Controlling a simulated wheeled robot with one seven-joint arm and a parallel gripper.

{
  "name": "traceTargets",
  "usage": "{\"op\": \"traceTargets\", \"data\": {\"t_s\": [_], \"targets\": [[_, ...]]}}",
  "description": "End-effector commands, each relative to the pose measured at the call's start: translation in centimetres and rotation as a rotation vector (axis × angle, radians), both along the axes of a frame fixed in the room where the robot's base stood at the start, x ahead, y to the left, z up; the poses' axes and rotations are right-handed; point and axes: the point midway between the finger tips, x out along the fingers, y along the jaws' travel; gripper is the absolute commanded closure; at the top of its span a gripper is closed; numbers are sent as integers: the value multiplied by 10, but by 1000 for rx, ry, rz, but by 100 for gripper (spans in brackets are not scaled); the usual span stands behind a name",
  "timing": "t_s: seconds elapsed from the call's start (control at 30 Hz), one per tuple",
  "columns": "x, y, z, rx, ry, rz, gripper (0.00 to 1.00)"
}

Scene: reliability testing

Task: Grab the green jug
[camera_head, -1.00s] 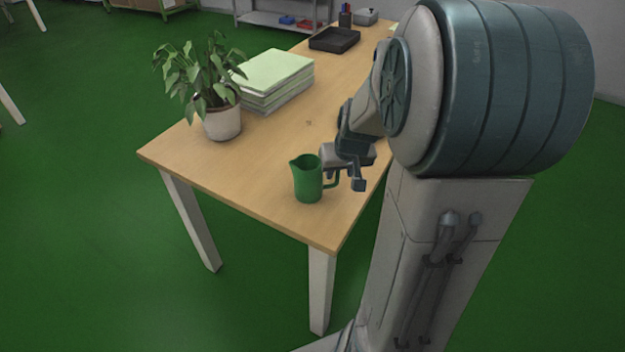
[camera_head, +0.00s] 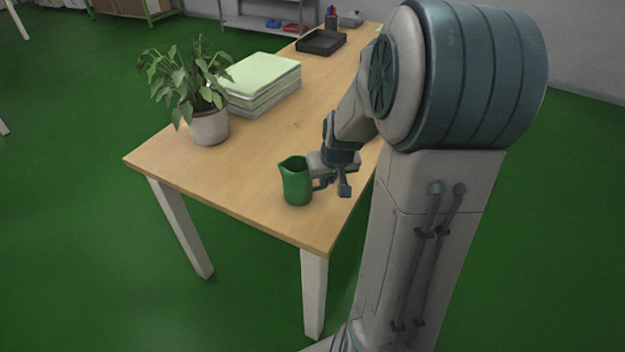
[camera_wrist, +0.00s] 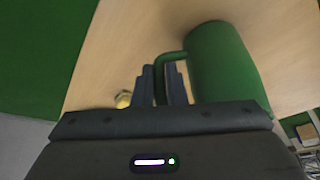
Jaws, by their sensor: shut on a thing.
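The green jug (camera_head: 296,181) stands upright near the front corner of the wooden table (camera_head: 262,215). Its spout points left and its handle points right, toward my gripper (camera_head: 333,187). In the wrist view the jug (camera_wrist: 222,62) fills the upper right, and its handle lies between the two fingers of my gripper (camera_wrist: 163,84). The fingers are shut on the handle. In the head view the fingers partly cover the handle. The jug appears to rest on the tabletop.
A potted plant (camera_head: 208,127) stands left of a stack of papers (camera_head: 262,82). A black tray (camera_head: 321,42) and a pen holder (camera_head: 331,18) are at the far end. A small yellowish round thing (camera_wrist: 123,99) shows in the wrist view. The tabletop around the jug is mostly clear.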

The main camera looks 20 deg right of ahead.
Motion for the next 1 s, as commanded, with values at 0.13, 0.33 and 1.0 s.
{"op": "traceTargets", "data": {"t_s": [0.13, 0.33, 1.0], "targets": [[0, 0, 2, -1, -2, 0, 100], [0, 0, 9, -1, -2, -1, 100], [22, -33, 64, -1, -2, -2, 100]]}}
